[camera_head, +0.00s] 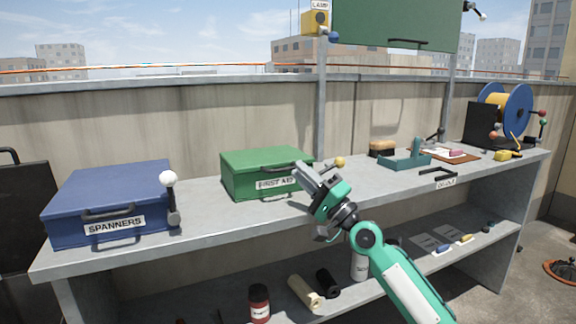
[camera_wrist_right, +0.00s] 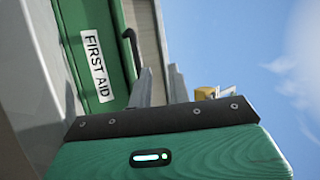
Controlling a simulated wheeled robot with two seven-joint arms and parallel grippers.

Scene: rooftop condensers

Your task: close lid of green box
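The green box (camera_head: 262,170) labelled FIRST AID stands on the bench top, left of centre in the head view. Its lid (camera_head: 265,157) looks down and level, with no gap that I can make out. Its front with the FIRST AID label also shows in the right wrist view (camera_wrist_right: 97,68). My right gripper (camera_head: 302,172) is at the box's front right corner, beside the label and the dark front handle. In the wrist view its two fingers (camera_wrist_right: 160,82) stand a little apart with nothing seen between them. Whether it touches the box is unclear. My left gripper is not in view.
A blue SPANNERS box (camera_head: 112,200) with a white-knobbed lever (camera_head: 170,190) stands to the left. A yellow knob (camera_head: 340,162) is just right of my gripper. A teal holder (camera_head: 405,160) and a cable reel (camera_head: 508,108) are further right. The lower shelf holds bottles and rolls.

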